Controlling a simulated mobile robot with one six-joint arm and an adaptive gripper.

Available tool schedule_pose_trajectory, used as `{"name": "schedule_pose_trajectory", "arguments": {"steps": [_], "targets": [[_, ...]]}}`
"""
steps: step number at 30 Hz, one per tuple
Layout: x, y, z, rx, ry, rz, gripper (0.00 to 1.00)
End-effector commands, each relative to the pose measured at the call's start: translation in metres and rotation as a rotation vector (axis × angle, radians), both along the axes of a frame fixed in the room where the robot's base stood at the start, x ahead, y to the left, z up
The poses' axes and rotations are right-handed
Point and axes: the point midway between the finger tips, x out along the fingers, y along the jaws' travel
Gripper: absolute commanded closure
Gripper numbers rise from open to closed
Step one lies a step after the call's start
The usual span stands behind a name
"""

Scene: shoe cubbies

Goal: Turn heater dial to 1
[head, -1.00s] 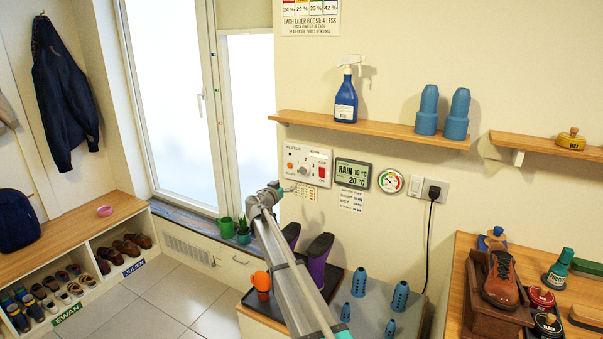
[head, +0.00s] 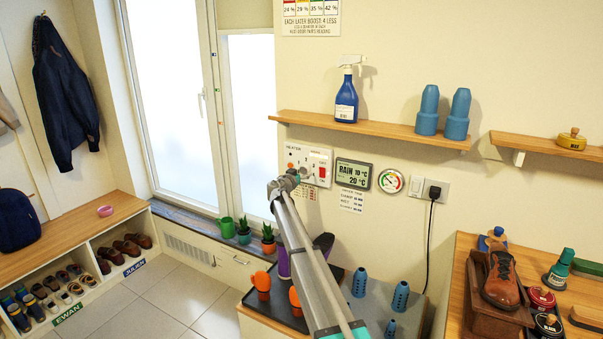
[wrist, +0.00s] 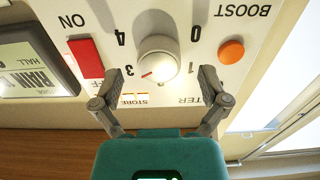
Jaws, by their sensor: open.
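The heater panel (head: 294,153) is a white wall box below the shelf. Its round white dial (wrist: 157,60) shows in the wrist view, which sees the panel upside down. A red mark on the dial points toward the lower left of that view, near the 3 side. The 0, 1, 3 and 4 are readable around it; I cannot make out a 2. My gripper (wrist: 160,85) is open, with one finger on each side of the dial; I cannot tell whether either touches it.
The panel also has a red ON switch (wrist: 86,58) and an orange BOOST button (wrist: 231,51). A weather display (head: 353,174) hangs beside it. Below are potted plants (head: 268,238) on the sill and a dark boot tray (head: 283,316). A wooden shelf (head: 390,128) is above.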

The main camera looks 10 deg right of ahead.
Motion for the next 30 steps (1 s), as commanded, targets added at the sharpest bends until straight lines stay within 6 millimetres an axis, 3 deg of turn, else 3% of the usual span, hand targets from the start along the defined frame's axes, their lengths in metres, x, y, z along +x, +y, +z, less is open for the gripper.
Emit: {"name": "schedule_pose_trajectory", "arguments": {"steps": [4,16,27,29,30], "targets": [[0.0087,-0.0062,0.0,0.0,0.0,0.0,0.06],[0.0103,-0.0085,0.0,0.0,0.0,0.0,0.07],[0.0104,-0.0087,0.0,0.0,0.0,0.0,0.76],[0.0104,-0.0086,0.0,0.0,0.0,0.0,0.87],[0.0108,-0.0012,0.0001,0.0,0.0,0.001,0.88]]}}
